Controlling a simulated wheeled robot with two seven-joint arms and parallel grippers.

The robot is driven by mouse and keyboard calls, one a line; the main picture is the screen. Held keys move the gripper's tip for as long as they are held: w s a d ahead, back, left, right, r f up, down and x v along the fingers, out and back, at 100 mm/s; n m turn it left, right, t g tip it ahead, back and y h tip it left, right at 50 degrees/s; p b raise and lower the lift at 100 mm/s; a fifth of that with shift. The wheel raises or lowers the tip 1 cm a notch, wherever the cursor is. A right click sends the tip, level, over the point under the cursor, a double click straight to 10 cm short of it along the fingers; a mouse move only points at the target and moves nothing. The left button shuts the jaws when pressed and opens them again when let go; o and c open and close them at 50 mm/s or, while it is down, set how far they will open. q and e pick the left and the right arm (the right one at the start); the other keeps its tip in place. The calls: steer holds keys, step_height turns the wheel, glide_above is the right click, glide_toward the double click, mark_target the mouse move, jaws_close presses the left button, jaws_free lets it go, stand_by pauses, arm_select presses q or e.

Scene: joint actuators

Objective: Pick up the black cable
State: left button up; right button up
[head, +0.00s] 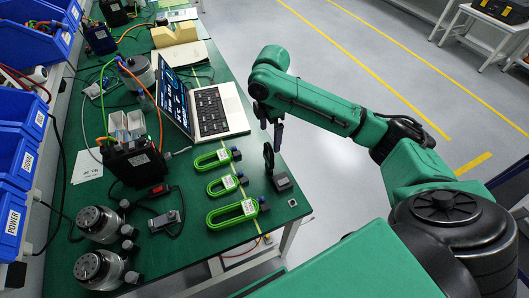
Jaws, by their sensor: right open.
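My right gripper (271,124) hangs open and empty above the right edge of the green table, its dark fingers pointing down. Thin black cable (60,150) runs along the left side of the table, and more black cord lies around the red switch (158,190). Which one is the task's black cable is unclear. My left gripper is not in view.
Several green cable bundles with white labels (222,185) lie left of the dark block. An open laptop (210,110) stands behind them. Blue bins (15,190) line the left side, and round metal actuators (100,224) stand front left.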

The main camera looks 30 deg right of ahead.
mark_target(269, 158)
steer(key=shift+s+f, duration=0.35)
steer(key=shift+f, duration=0.2)
steer(key=shift+s+f, duration=0.3)
steer(key=shift+f, duration=0.2)
step_height(269, 158, down, 3)
steer(key=shift+w+f, duration=0.1)
steer(key=shift+w, duration=0.05)
steer(key=f, duration=0.1)
steer(key=f+p, duration=0.1)
steer(key=f, duration=0.3)
steer(key=shift+w+a+f+p, duration=0.2)
steer(key=shift+w+p, duration=0.1)
steer(key=shift+w, duration=0.1)
steer(key=shift+d+f, duration=0.1)
steer(key=shift+c, duration=1.2)
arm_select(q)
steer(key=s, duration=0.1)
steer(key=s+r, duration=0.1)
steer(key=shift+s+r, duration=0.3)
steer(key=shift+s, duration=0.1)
arm_select(e)
steer(key=c, duration=1.3)
